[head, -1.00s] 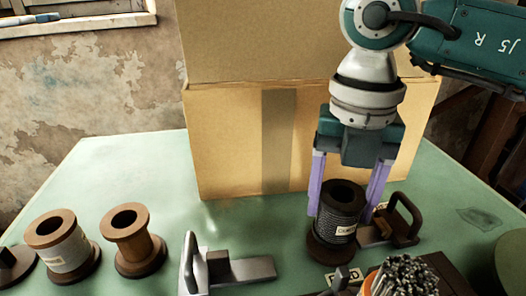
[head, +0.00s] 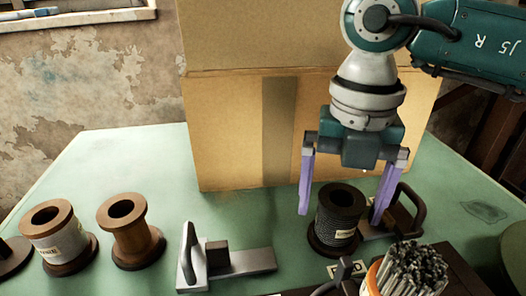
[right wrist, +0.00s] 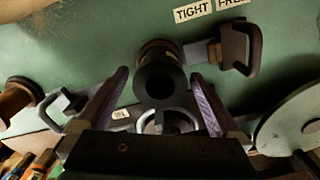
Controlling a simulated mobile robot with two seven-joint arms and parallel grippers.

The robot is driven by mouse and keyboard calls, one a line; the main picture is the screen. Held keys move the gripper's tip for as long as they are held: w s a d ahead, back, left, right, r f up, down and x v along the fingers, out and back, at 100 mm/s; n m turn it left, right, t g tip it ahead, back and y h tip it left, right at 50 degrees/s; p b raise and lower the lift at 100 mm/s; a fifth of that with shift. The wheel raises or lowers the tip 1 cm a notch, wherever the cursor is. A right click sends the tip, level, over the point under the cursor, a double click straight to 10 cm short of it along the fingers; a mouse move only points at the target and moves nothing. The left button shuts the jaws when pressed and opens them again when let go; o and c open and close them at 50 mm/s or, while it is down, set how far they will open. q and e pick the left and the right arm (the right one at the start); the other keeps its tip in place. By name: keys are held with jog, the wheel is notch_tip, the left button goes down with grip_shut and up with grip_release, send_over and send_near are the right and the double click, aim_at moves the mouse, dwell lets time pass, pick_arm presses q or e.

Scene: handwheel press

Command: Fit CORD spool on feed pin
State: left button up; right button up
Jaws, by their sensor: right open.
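A dark spool (head: 340,212) wound with black cord stands upright on the right of the table. Its small label is too blurred to read for sure. My right gripper (head: 343,214) is open, pointing down, with one purple finger on each side of the spool and gaps between. The right wrist view shows the dark spool (right wrist: 160,78) between the spread fingers (right wrist: 162,82), looking onto its open bore. I cannot make out a feed pin; the spool may hide it. My left gripper is not in view.
A pale-wound spool (head: 58,240) and a bare brown spool (head: 130,235) stand at left. A grey bracket (head: 240,263) lies front centre. A handled clamp (head: 410,210) is close right of the spool, a cup of metal rods (head: 412,270) in front. A large carton (head: 230,140) stands behind.

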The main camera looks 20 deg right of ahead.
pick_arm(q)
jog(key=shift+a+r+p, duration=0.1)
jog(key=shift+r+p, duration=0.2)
pick_arm(e)
notch_tip(320, 180, up, 10)
pick_arm(q)
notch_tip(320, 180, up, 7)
jog(key=p, duration=0.6)
jog(key=shift+p, duration=0.4)
pick_arm(e)
notch_tip(320, 180, up, 8)
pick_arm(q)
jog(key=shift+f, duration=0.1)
